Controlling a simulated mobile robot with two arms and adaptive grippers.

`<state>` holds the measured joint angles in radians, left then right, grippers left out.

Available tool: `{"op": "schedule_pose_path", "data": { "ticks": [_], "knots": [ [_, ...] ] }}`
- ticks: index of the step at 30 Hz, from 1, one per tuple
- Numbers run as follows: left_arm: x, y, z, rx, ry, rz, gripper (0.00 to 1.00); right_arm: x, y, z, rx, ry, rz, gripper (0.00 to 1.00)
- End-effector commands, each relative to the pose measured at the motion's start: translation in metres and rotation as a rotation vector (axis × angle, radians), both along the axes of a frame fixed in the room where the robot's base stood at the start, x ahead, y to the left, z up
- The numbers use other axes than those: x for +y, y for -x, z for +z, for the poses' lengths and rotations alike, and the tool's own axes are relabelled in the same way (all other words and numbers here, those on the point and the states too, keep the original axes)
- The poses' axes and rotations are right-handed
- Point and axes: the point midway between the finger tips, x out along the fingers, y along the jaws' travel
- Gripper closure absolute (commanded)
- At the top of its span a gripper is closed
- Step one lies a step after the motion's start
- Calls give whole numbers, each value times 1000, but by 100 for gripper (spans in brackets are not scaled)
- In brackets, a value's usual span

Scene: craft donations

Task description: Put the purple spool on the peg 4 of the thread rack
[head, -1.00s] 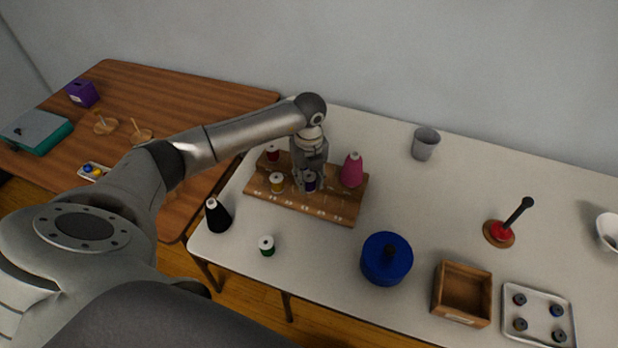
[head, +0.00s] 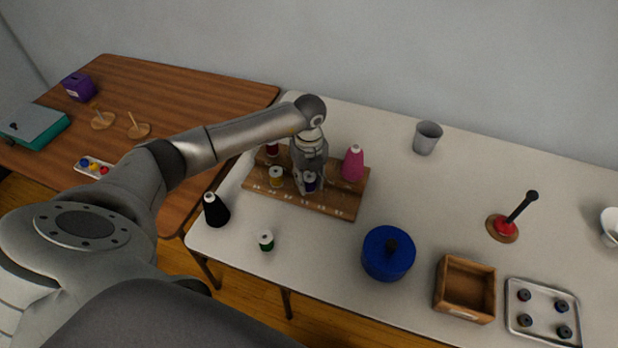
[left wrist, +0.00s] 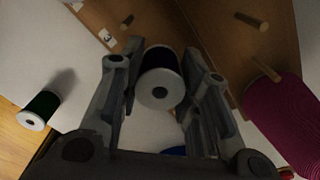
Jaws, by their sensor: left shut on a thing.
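The thread rack (head: 340,205) is a wooden stand with pegs and a row of small labels along its front. My left gripper (head: 309,183) is over the middle of the rack, shut on the purple spool (head: 310,187). In the left wrist view the spool (left wrist: 158,88) lies between the two fingers, its white end facing the camera. Bare pegs (left wrist: 265,70) and a label reading 3 (left wrist: 107,36) show on the rack there. The spool's far end is hidden, so I cannot tell whether it is on a peg. My right gripper is not in view.
A black cone (head: 215,210), a green spool (head: 266,241) and a blue pot (head: 387,254) stand in front.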

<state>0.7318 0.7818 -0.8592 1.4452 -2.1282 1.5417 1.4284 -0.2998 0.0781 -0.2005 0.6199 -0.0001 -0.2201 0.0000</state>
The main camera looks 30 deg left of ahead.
Motion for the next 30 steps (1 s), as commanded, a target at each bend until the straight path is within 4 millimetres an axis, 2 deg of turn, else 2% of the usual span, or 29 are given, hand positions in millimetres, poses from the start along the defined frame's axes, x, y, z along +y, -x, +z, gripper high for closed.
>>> {"op": "schedule_pose_path", "data": {
  "ticks": [7,16,17,22,30],
  "knots": [
    [0,0,-8,0,0,0,85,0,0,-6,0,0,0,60],
    [0,0,-9,0,0,0,85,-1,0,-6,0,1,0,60],
    [0,0,-9,0,0,0,65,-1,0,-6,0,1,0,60],
    [0,0,-9,0,0,0,43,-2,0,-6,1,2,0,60],
    [0,0,-8,0,0,0,43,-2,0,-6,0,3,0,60]
  ]
}}
